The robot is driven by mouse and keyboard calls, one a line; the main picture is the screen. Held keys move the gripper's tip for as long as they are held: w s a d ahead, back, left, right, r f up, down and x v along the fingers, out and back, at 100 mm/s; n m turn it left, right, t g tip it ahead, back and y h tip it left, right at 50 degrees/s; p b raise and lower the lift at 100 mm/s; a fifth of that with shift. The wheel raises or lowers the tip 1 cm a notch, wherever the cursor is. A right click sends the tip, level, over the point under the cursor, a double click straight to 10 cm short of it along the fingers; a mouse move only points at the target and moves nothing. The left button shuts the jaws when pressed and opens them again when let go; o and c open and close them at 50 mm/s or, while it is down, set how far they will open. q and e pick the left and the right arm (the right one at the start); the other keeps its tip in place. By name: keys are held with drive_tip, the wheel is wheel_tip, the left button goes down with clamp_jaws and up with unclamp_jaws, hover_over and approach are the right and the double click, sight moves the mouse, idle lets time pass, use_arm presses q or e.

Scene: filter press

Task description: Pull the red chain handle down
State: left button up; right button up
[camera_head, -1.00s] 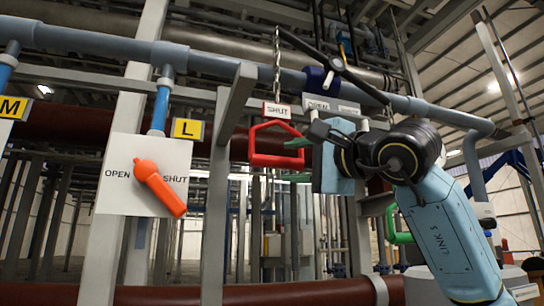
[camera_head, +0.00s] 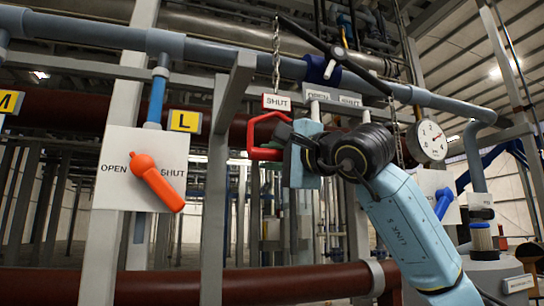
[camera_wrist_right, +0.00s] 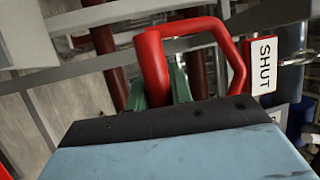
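The red chain handle (camera_head: 258,132) hangs in the middle of the head view, below a white SHUT tag (camera_head: 277,102) and a chain (camera_head: 277,55). Its right part is hidden behind my right gripper. The right wrist view shows the handle (camera_wrist_right: 153,62) with one side bar between the green fingers of my right gripper (camera_wrist_right: 160,92). The fingers sit close on both sides of the bar and look shut on it. The SHUT tag (camera_wrist_right: 263,64) is also in that view. My left gripper is not in view.
An orange lever (camera_head: 157,184) on a white OPEN/SHUT plate (camera_head: 112,184) stands to the left. A grey post (camera_head: 217,180) rises just left of the handle. A gauge (camera_head: 431,140) and a blue lever (camera_head: 443,203) are at right. A dark red pipe (camera_head: 250,284) crosses low.

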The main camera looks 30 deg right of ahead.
clamp_jaws()
drive_tip(key=shift+f, duration=0.1)
wheel_tip(320, 180, down, 15)
drive_tip(key=b, duration=1.1)
drive_tip(key=shift+w+a, duration=0.15)
drive_tip(key=shift+w, duration=0.05)
drive_tip(key=o, duration=0.7)
unclamp_jaws()
drive_tip(key=shift+s, duration=0.2)
drive_tip(key=shift+o, duration=0.2)
drive_tip(key=shift+r, duration=0.3)
